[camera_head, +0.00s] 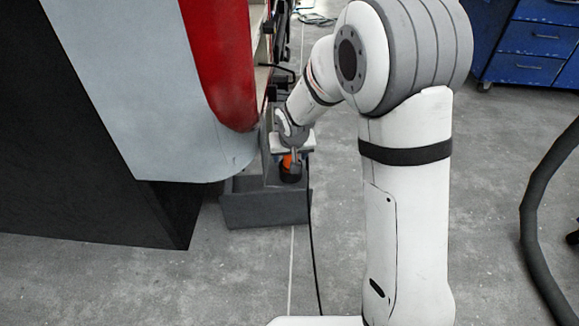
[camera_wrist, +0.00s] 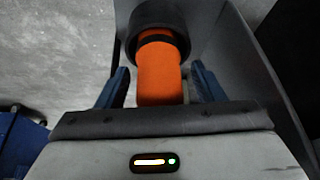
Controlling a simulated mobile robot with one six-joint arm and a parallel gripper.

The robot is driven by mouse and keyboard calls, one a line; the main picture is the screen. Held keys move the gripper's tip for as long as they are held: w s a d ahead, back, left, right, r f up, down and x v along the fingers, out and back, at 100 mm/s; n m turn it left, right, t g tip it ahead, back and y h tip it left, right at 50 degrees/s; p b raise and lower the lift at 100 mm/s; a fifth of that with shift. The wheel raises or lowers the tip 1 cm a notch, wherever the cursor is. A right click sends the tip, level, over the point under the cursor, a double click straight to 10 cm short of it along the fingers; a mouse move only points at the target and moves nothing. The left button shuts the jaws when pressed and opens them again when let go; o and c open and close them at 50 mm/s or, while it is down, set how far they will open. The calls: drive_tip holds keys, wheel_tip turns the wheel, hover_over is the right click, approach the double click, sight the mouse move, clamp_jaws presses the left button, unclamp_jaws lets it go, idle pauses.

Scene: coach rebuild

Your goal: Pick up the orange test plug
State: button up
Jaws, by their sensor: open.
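The orange test plug (camera_wrist: 160,72) shows in the wrist view as an orange cylinder with a dark ring and a dark round end or seat (camera_wrist: 157,20) at its top. My gripper (camera_wrist: 160,82) is open, with one blue finger on each side of the plug and gaps between them. The near end of the plug is hidden behind my gripper's body. In the head view a small part of the orange plug (camera_head: 287,161) shows below my gripper (camera_head: 293,160), at a dark grey box-like stand. My gripper's fingers are hard to make out there.
The dark grey box (camera_head: 265,208) stands on the concrete floor below the red and grey coach body (camera_head: 160,90), which is close on the left. A black cable (camera_head: 313,250) runs along the floor. A blue drawer cabinet (camera_head: 530,45) and a thick dark hose (camera_head: 535,210) are at right.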

drive_tip(key=shift+c, duration=0.5)
drive_tip(key=c, duration=1.1)
drive_tip(key=shift+o, duration=0.2)
drive_tip(key=shift+r, duration=0.1)
